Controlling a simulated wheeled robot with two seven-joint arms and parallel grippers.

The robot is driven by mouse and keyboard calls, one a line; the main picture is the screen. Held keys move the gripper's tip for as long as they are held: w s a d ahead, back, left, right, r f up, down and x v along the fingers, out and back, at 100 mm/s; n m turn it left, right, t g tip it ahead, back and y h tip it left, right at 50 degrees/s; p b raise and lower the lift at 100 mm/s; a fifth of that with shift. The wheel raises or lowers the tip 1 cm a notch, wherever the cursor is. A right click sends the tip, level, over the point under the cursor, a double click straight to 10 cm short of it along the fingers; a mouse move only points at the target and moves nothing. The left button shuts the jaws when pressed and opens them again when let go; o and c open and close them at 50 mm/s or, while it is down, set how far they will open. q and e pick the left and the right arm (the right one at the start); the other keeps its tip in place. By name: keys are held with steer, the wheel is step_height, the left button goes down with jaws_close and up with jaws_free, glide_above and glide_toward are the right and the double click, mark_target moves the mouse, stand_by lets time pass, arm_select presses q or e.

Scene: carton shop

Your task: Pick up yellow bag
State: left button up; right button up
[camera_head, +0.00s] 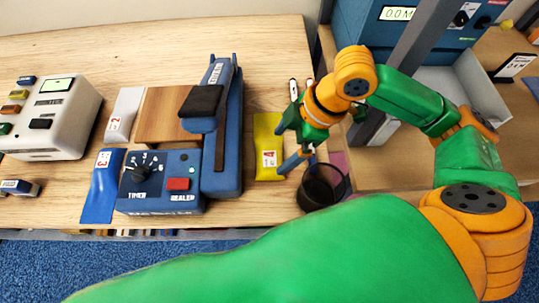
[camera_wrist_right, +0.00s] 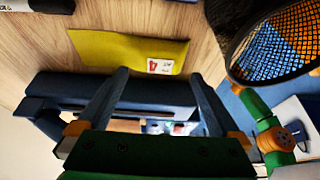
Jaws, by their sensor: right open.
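The yellow bag (camera_head: 268,130), flat with a white label marked 4, lies on the wooden table right of the blue sealer (camera_head: 225,160). My right gripper (camera_head: 293,161) is beside the bag's right edge, above the table. In the right wrist view the bag (camera_wrist_right: 120,46) lies beyond the tips of my right gripper (camera_wrist_right: 160,76), whose two fingers are spread with nothing held between them. The gripper's far finger is partly hidden in the head view. My left gripper is not in view.
A black mesh cup (camera_head: 322,187) stands close by the right gripper; it also shows in the right wrist view (camera_wrist_right: 278,48). A blue bag (camera_head: 101,186) and a white bag (camera_head: 123,115) lie left of the sealer. A white device (camera_head: 60,110) stands farther left.

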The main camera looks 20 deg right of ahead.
mark_target(270, 159)
steer(key=x, duration=0.5)
steer(key=shift+w+a+f, duration=0.1)
steer(key=shift+a+f, duration=0.1)
steer(key=c, duration=1.1)
steer(key=shift+r, duration=0.15)
